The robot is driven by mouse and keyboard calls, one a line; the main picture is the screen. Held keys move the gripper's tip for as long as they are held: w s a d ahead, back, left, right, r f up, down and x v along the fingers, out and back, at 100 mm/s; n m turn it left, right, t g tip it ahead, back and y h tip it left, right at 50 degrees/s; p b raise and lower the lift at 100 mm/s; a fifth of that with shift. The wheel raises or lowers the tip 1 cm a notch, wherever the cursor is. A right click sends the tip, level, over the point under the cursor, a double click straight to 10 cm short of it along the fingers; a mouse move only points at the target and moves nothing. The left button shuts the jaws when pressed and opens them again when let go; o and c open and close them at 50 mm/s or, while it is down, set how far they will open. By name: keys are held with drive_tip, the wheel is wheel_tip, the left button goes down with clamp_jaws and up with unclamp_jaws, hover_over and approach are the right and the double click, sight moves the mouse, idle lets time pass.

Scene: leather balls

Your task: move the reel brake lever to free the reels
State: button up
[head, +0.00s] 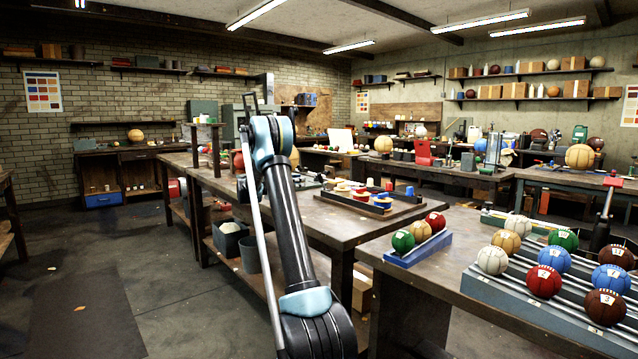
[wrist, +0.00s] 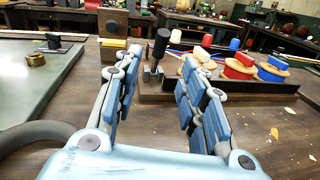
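In the wrist view an upright lever with a thick black grip (wrist: 161,45) stands on a small metal base, probably the reel brake lever. It is beside the left end of a dark tray (wrist: 248,92) holding reels of thread, among them a red reel (wrist: 238,68) and a blue reel (wrist: 272,72). My gripper (wrist: 156,72) is open, its blue-padded fingers spread left and right. The lever shows in the gap between them, beyond the fingertips, and I see no contact. In the head view the tray (head: 352,206) is on the middle bench; my arm hides the gripper, and I cannot make out the lever.
A grey-green slab (wrist: 40,100) with a brass ring (wrist: 36,60) lies left of my gripper. A wooden block (wrist: 113,24) stands behind the lever at left. Bare bench top (wrist: 285,135) lies at right. A rack of leather balls (head: 520,285) is on the nearer bench.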

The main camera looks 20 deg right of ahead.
sight(320, 178)
drive_tip(key=d, duration=0.4)
drive_tip(key=w+d, duration=0.1)
drive_tip(key=d, duration=0.3)
drive_tip(key=w+d, duration=0.1)
drive_tip(key=d, duration=0.3)
drive_tip(key=shift+c, duration=0.3)
clamp_jaws()
